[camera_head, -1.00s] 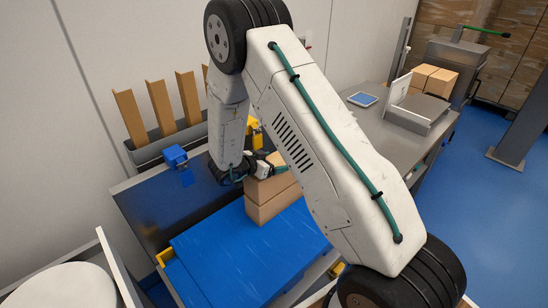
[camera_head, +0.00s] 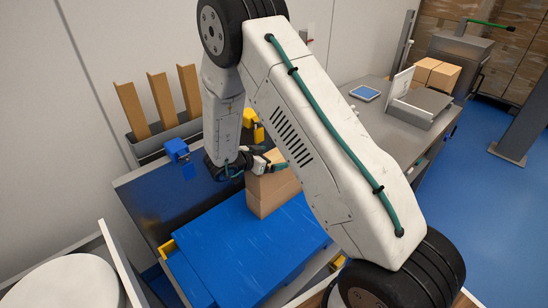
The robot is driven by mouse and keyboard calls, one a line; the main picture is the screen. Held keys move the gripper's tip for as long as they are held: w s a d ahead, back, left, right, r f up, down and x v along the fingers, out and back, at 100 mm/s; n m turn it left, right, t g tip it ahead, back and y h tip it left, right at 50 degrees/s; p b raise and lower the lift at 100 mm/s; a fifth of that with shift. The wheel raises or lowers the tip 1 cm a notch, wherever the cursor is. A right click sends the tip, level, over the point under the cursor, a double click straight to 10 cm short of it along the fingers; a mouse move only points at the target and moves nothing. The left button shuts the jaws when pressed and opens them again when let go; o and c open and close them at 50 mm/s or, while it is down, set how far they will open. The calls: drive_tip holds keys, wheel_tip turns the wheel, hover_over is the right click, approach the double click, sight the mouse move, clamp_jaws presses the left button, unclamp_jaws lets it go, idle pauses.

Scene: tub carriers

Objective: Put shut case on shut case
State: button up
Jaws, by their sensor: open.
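Two brown cardboard cases stand one on the other, the upper case (camera_head: 266,184) on the lower case (camera_head: 274,202), at the back right of a blue surface. Both look shut, though my arm hides part of their tops and right sides. Whether the fingers touch the case I cannot tell.
The blue surface (camera_head: 225,245) is bare in front of the cases. Blue and yellow parts stand behind my gripper, with upright brown posts (camera_head: 160,98) behind left.

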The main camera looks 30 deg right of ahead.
drive_tip(key=v, duration=0.9)
drive_tip(key=w+a+r+n+t+y, duration=0.2)
drive_tip(key=w+a+r+t+y, duration=0.15)
drive_tip(key=r, duration=0.35)
drive_tip(key=w+a+r+n+t+y, duration=0.25)
drive_tip(key=w+r+t+y, duration=0.2)
drive_tip(key=r, duration=0.35)
drive_tip(key=s+a+r+n+y, duration=0.5)
drive_tip(key=s+r+y, duration=0.2)
drive_tip(key=s+r, duration=0.15)
drive_tip(key=s+r+n+g+y, duration=0.1)
drive_tip(key=s+r+n+g, duration=0.1)
drive_tip(key=s, duration=0.5)
drive_tip(key=s+r+n+g+y, duration=0.1)
drive_tip(key=s+r+n+g, duration=0.15)
drive_tip(key=s, duration=0.45)
drive_tip(key=s+d+n+g+h, duration=0.1)
drive_tip(key=s+d, duration=0.3)
drive_tip(key=s, duration=0.6)
drive_tip(key=s+d+f+g+h, duration=0.1)
drive_tip(key=s+d+g, duration=0.3)
drive_tip(key=s, duration=0.6)
drive_tip(key=shift+d+f+n+h, duration=0.15)
drive_tip(key=shift+f+n+h, duration=0.2)
drive_tip(key=shift+h, duration=0.55)
